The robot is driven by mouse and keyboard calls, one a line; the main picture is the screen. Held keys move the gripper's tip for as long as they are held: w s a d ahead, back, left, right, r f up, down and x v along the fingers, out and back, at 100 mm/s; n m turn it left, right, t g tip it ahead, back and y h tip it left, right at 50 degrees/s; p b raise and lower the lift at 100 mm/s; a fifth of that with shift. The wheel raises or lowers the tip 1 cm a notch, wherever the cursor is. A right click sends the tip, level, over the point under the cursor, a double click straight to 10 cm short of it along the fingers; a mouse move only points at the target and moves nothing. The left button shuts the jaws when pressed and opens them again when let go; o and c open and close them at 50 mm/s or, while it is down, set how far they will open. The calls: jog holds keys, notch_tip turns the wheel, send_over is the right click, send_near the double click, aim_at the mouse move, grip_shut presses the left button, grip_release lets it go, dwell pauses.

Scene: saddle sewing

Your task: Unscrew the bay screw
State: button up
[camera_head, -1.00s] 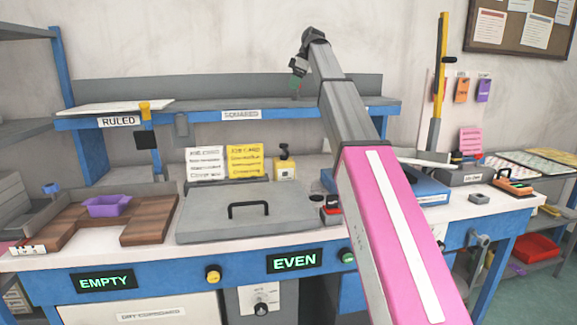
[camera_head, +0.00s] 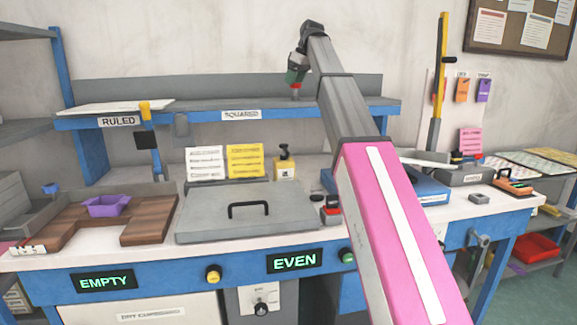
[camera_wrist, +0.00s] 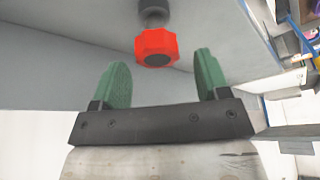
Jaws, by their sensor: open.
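A red faceted knob (camera_wrist: 157,44) with a dark centre, seemingly the bay screw, shows at the top middle of the wrist view. A dark stem or fitting (camera_wrist: 153,12) is behind it. My gripper (camera_wrist: 162,66) has two green fingers spread apart, one on each side below the knob. The fingers are empty and do not appear to touch it. In the head view my gripper (camera_head: 296,77) hangs above the raised grey shelf. The small red knob (camera_head: 296,86) is just under it there, at the shelf's surface.
The blue-edged shelf (camera_head: 222,112) carries a SQUARED label and a RULED label. Below it are a grey lidded panel (camera_head: 220,218) with a black handle, two cards, and a wooden board (camera_head: 150,228) with a purple tray (camera_head: 108,205). A tall yellow lever (camera_head: 441,60) stands right of my arm.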

aim_at(295, 94)
jog(key=m+t, duration=0.1)
jog(key=m, duration=0.2)
jog(key=m+h, duration=0.1)
jog(key=m, duration=0.2)
jog(key=shift+t+h, duration=0.3)
jog(key=shift+t, duration=0.1)
jog(key=m+h, duration=0.1)
jog(key=m, duration=0.1)
jog(key=m+h, duration=0.1)
jog(key=m, duration=0.2)
jog(key=shift+w+d+m+t, duration=0.1)
jog(key=shift+m+t, duration=0.2)
jog(key=shift+f, duration=0.1)
jog(key=shift+f, duration=2.45)
jog(key=c, duration=1)
jog(key=shift+n+y, duration=0.6)
jog(key=shift+n, duration=1.1)
